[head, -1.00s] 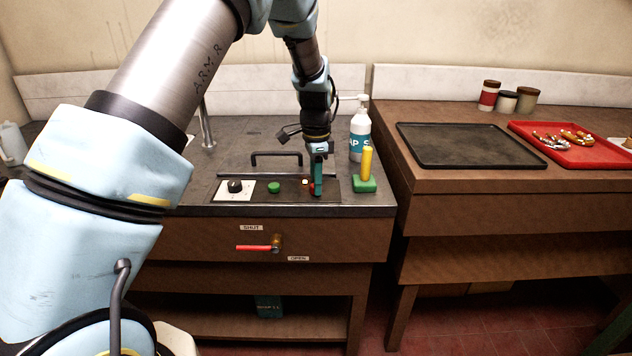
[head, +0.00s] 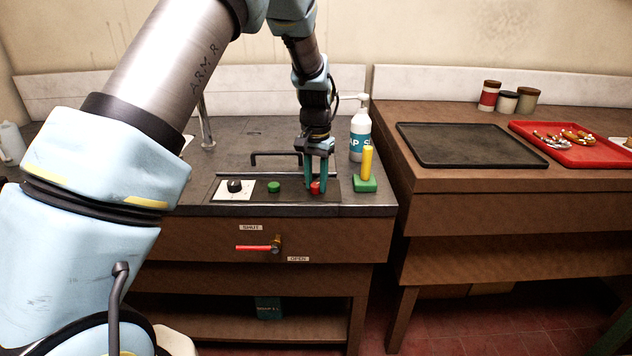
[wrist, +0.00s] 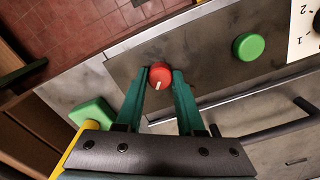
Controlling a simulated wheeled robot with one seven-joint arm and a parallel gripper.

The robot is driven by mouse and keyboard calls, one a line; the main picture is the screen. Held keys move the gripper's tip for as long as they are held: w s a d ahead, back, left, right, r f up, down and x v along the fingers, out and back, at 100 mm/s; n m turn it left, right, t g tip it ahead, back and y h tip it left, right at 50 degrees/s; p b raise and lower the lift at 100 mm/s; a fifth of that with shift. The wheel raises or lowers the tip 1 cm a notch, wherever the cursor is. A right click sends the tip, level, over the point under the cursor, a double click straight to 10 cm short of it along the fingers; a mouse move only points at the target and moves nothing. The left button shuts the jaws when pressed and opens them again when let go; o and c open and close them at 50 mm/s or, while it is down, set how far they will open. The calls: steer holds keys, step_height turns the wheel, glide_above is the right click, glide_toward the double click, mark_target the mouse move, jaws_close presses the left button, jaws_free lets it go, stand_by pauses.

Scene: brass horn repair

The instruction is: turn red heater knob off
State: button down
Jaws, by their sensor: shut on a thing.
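The red heater knob (head: 315,187) sits on the dark panel at the front of the counter. In the wrist view the red knob (wrist: 160,75) shows a pale pointer line on its face. My gripper (head: 316,189) points down at the panel with one finger on each side of the red knob. In the wrist view my gripper's green fingers (wrist: 160,80) are closed on the knob's sides. The small light seen earlier beside the knob does not show now; a finger may hide it.
A green knob (head: 274,187) and a black dial on a white plate (head: 234,190) are to the left. A green block with a yellow handle (head: 364,184) stands close on the right, before a soap bottle (head: 360,135). A black bar handle (head: 276,155) is behind.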

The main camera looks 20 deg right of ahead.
mark_target(316, 184)
steer(key=n, duration=0.4)
steer(key=shift+n, duration=1.9)
steer(key=c, duration=0.5)
jaws_free()
steer(key=shift+r, duration=0.1)
step_height(316, 184, up, 11)
steer(key=shift+f+b, duration=0.15)
steer(key=shift+b, duration=1.05)
